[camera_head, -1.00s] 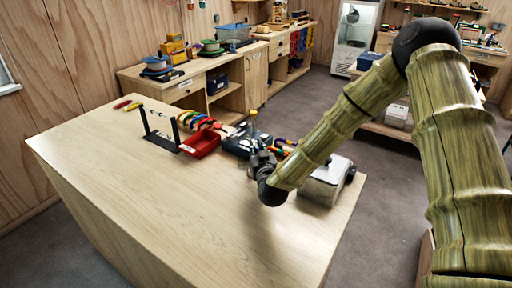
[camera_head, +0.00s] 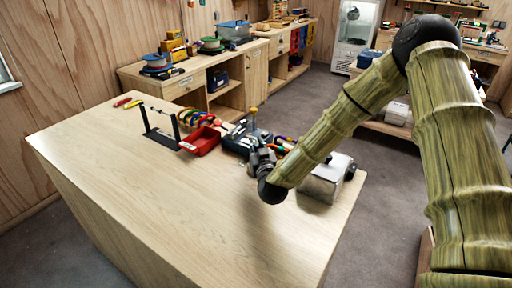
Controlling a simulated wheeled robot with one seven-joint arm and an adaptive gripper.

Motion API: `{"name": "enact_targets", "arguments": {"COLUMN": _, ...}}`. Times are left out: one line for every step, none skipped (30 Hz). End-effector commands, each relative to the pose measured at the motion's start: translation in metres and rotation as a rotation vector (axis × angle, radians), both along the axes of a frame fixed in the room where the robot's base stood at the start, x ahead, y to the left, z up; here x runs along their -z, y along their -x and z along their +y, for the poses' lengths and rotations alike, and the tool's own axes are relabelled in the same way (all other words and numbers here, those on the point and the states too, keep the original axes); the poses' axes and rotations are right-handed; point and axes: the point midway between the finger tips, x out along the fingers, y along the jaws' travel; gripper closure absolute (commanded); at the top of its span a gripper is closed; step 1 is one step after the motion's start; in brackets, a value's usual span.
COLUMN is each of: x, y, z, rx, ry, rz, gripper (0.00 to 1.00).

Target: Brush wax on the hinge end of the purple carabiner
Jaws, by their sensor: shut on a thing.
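My gripper (camera_head: 256,151) is over the far right part of the workbench, beside the black tray. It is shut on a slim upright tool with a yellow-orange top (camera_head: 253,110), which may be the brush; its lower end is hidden. A row of coloured carabiners (camera_head: 205,119) lies behind the red bin. I cannot pick out the purple one or its hinge end at this size. A black stand with a thin crossbar (camera_head: 160,137) is to the left of the bin, well apart from my gripper.
The red bin (camera_head: 201,146) stands left of the black tray (camera_head: 236,143). A pale grey box (camera_head: 322,182) sits near the right edge, close to my wrist. Red and yellow handled items (camera_head: 132,104) lie at the far left. The near workbench top (camera_head: 160,210) is clear.

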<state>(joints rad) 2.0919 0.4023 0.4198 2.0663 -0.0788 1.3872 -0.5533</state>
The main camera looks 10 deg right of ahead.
Motion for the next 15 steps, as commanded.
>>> {"name": "enact_targets", "arguments": {"x": 0.0008, "y": -0.0001, "z": 0.0, "rx": 0.0, "ry": 0.0, "rz": 0.0, "gripper": 1.0}}
{"name": "enact_targets", "arguments": {"x": 0.0011, "y": 0.0, "z": 0.0, "rx": 0.0, "ry": 0.0, "rz": 0.0, "gripper": 1.0}}
{"name": "enact_targets", "arguments": {"x": 0.0015, "y": 0.0, "z": 0.0, "rx": 0.0, "ry": 0.0, "rz": 0.0, "gripper": 1.0}}
{"name": "enact_targets", "arguments": {"x": 0.0017, "y": 0.0, "z": 0.0, "rx": 0.0, "ry": 0.0, "rz": 0.0, "gripper": 1.0}}
{"name": "enact_targets", "arguments": {"x": 0.002, "y": 0.0, "z": 0.0, "rx": 0.0, "ry": 0.0, "rz": 0.0, "gripper": 1.0}}
{"name": "enact_targets", "arguments": {"x": 0.0024, "y": -0.0001, "z": 0.0, "rx": 0.0, "ry": 0.0, "rz": 0.0, "gripper": 1.0}}
{"name": "enact_targets", "arguments": {"x": 0.0027, "y": -0.0001, "z": 0.0, "rx": 0.0, "ry": 0.0, "rz": 0.0, "gripper": 1.0}}
{"name": "enact_targets", "arguments": {"x": 0.0029, "y": -0.0001, "z": 0.0, "rx": 0.0, "ry": 0.0, "rz": 0.0, "gripper": 1.0}}
{"name": "enact_targets", "arguments": {"x": 0.0033, "y": 0.0, "z": 0.0, "rx": 0.0, "ry": 0.0, "rz": 0.0, "gripper": 1.0}}
{"name": "enact_targets", "arguments": {"x": 0.0036, "y": 0.0, "z": 0.0, "rx": 0.0, "ry": 0.0, "rz": 0.0, "gripper": 1.0}}
{"name": "enact_targets", "arguments": {"x": 0.0038, "y": 0.0, "z": 0.0, "rx": 0.0, "ry": 0.0, "rz": 0.0, "gripper": 1.0}}
{"name": "enact_targets", "arguments": {"x": 0.0042, "y": 0.0, "z": 0.0, "rx": 0.0, "ry": 0.0, "rz": 0.0, "gripper": 1.0}}
{"name": "enact_targets", "arguments": {"x": 0.0045, "y": 0.0, "z": -0.0001, "rx": 0.0, "ry": 0.0, "rz": 0.0, "gripper": 1.0}}
{"name": "enact_targets", "arguments": {"x": 0.0047, "y": -0.0001, "z": -0.0001, "rx": 0.0, "ry": 0.0, "rz": 0.0, "gripper": 1.0}}
{"name": "enact_targets", "arguments": {"x": 0.0051, "y": 0.0, "z": 0.0, "rx": 0.0, "ry": 0.0, "rz": 0.0, "gripper": 1.0}}
